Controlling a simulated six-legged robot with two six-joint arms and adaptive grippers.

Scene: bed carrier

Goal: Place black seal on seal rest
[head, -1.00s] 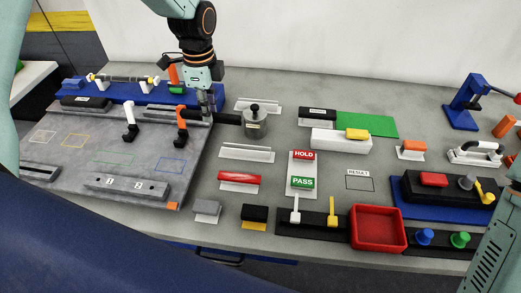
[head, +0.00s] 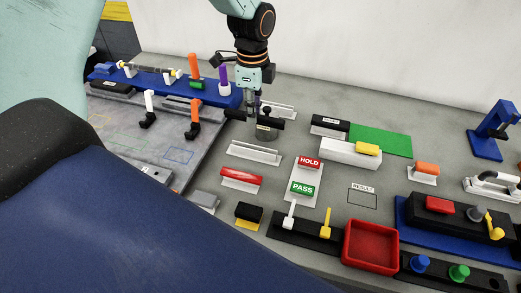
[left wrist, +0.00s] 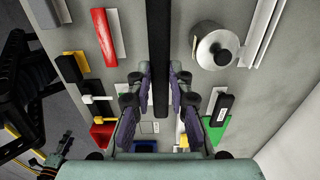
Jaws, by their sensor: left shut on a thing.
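My left gripper (head: 250,106) is shut on the black seal (head: 270,122), a long dark bar held above the table. In the head view the bar overlaps a grey metal pot (head: 265,133). In the left wrist view the bar (left wrist: 160,60) runs straight up from between the gripper fingers (left wrist: 160,105). An empty pale rest (head: 253,153) lies in front of the pot; the bar seems to cover it in the wrist view. Another pale rest (head: 279,109) stands behind the pot.
A red seal (head: 241,177) lies on its own rest in front. The HOLD and PASS card (head: 303,176) is to its right. The red tray (head: 371,246) stands at the front edge.

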